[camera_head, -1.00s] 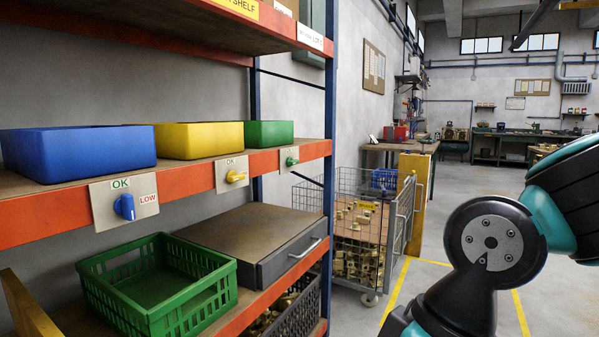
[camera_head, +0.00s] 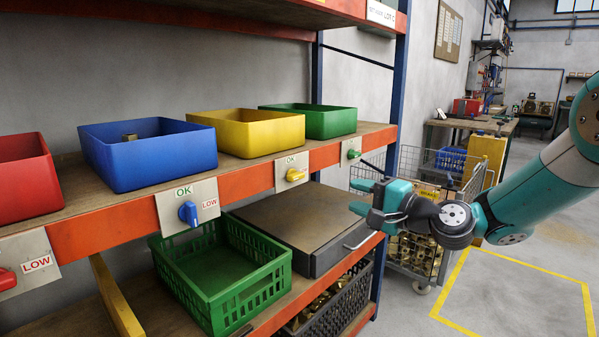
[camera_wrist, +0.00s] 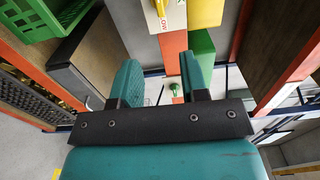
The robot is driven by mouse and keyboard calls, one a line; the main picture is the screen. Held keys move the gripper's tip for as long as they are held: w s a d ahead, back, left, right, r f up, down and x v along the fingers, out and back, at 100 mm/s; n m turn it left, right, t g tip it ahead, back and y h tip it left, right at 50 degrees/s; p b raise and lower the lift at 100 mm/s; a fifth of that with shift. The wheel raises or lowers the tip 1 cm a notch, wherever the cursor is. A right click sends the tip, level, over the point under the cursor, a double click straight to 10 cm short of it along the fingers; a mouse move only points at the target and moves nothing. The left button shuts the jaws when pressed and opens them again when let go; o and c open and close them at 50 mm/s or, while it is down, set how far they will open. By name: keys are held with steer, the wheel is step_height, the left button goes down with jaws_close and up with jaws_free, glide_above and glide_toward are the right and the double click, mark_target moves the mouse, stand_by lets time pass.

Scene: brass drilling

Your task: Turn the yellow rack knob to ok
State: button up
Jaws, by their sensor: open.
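The yellow knob (camera_head: 295,175) sits on a pale plate (camera_head: 292,171) on the orange shelf beam, below the yellow bin (camera_head: 246,131). The plate carries an OK label at its top; a second label beside the knob is too small to read in the head view. The knob's handle lies roughly sideways, toward the right. My gripper (camera_head: 365,198) is open and empty, to the right of the knob and lower, apart from it. In the wrist view my two teal fingers (camera_wrist: 160,85) stand apart, with the yellow knob (camera_wrist: 162,22) partly cut off at the top.
A blue knob (camera_head: 188,213), a green knob (camera_head: 353,154) and a red knob (camera_head: 6,279) sit on the same beam. A blue upright (camera_head: 397,90) stands near my gripper. Below are a green crate (camera_head: 222,280) and a drawer box (camera_head: 303,225).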

mark_target(299, 178)
steer(key=p+x, duration=0.3)
steer(key=x, duration=1.3)
steer(key=shift+w+a, duration=0.2)
steer(key=shift+a, duration=0.2)
steer(key=c, duration=0.6)
